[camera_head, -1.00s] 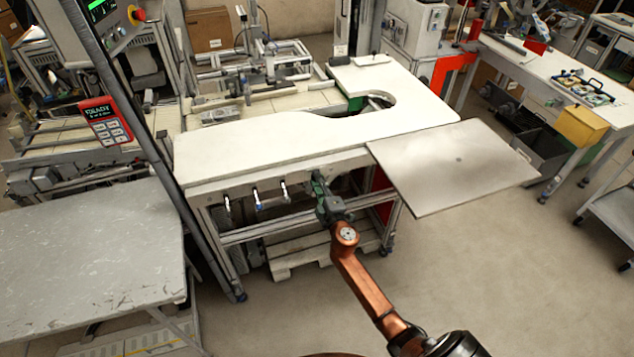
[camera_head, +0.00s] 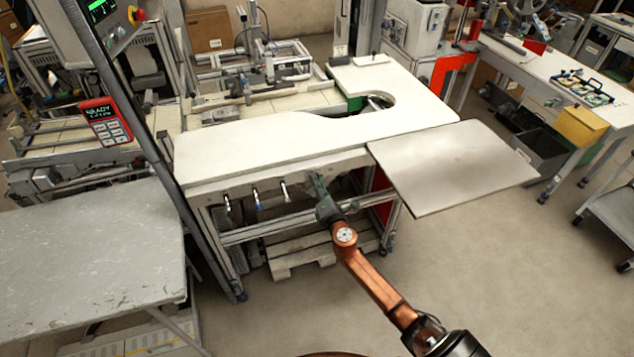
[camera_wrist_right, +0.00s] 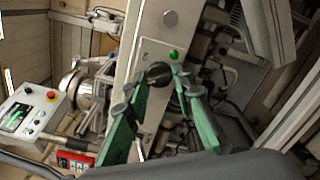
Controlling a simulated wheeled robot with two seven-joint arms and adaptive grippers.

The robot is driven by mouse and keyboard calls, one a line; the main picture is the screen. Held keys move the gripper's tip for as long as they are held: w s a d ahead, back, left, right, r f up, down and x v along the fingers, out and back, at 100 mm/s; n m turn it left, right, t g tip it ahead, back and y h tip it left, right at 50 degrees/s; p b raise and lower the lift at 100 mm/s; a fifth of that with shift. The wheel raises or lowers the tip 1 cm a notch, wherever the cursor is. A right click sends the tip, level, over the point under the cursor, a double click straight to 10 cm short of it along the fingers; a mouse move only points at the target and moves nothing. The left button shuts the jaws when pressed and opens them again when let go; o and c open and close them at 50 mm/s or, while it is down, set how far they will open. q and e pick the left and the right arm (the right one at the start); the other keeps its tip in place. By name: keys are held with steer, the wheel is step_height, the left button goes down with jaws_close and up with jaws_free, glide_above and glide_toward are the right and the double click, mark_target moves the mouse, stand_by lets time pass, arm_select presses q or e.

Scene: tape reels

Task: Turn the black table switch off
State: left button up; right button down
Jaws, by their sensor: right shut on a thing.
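The black table switch (camera_wrist_right: 159,71) is a round dark knob on a pale panel under the white worktable's front edge. A green round light (camera_wrist_right: 173,54) sits beside it on the same panel. In the right wrist view, my right gripper (camera_wrist_right: 168,78) has its green fingers on either side of the knob, shut on it. The knob is partly hidden by the fingertips. In the head view my right gripper (camera_head: 317,181) reaches the table's front rail, and the switch is hidden there. My left gripper is not in view.
The white worktable (camera_head: 250,146) has a grey side plate (camera_head: 452,166) jutting out at right. Several hanging tools (camera_head: 256,199) are left of my gripper on the front rail. A grey table (camera_head: 90,250) stands at left.

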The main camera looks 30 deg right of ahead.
steer(key=shift+f+n, duration=0.1)
steer(key=shift+n, duration=0.4)
steer(key=c, duration=1.7)
jaws_free()
steer(key=shift+o, duration=0.2)
steer(key=v, duration=1.2)
